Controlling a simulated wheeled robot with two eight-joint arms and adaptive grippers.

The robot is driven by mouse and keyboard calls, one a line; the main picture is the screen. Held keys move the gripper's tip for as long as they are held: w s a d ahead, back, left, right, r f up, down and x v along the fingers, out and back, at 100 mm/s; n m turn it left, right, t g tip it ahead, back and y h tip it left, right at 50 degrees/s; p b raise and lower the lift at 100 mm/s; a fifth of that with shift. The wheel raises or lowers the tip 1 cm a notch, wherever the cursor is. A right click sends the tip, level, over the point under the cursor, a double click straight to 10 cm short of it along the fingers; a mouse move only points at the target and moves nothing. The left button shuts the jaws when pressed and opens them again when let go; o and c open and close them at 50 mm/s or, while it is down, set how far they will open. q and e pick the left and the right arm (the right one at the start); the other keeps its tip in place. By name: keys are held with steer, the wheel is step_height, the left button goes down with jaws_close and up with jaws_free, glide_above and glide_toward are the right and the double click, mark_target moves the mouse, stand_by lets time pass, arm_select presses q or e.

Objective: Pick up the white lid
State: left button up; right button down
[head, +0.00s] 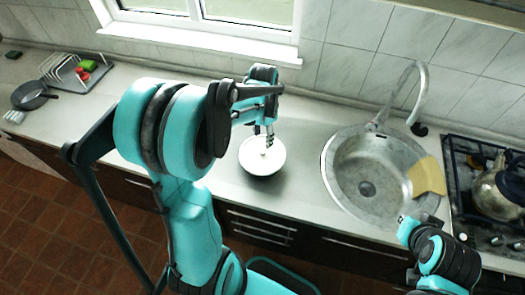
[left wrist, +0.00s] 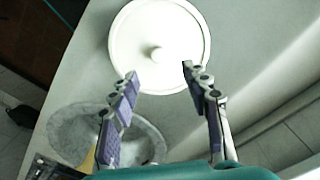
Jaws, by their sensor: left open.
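The white lid (head: 253,160) is round, with a small knob in its middle, and lies on the counter between the window and the sink. I cannot tell whether a pot is under it. In the left wrist view the lid (left wrist: 143,28) fills the top middle, its knob (left wrist: 157,53) facing me. My left gripper (head: 267,138) is over the far part of the lid, pointing down. In the left wrist view my left gripper (left wrist: 160,74) is open and empty, its fingertips either side of the knob's line, short of it. My right gripper (head: 405,228) is low right, its jaws unclear.
A round steel sink (head: 345,190) with a tap (head: 415,85) lies to the right, a yellow cloth-like piece (head: 428,176) on its rim. A kettle (head: 497,192) stands on the hob. A dish rack (head: 75,70) and a pan (head: 30,95) are far left. The counter around the lid is clear.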

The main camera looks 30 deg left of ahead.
mark_target(262, 151)
arm_select(q)
steer(key=f+b, duration=0.1)
steer(key=f, duration=0.6)
steer(key=shift+s+f+b, duration=0.1)
steer(key=shift+s+b, duration=0.1)
steer(key=shift+b, duration=0.1)
jaws_close()
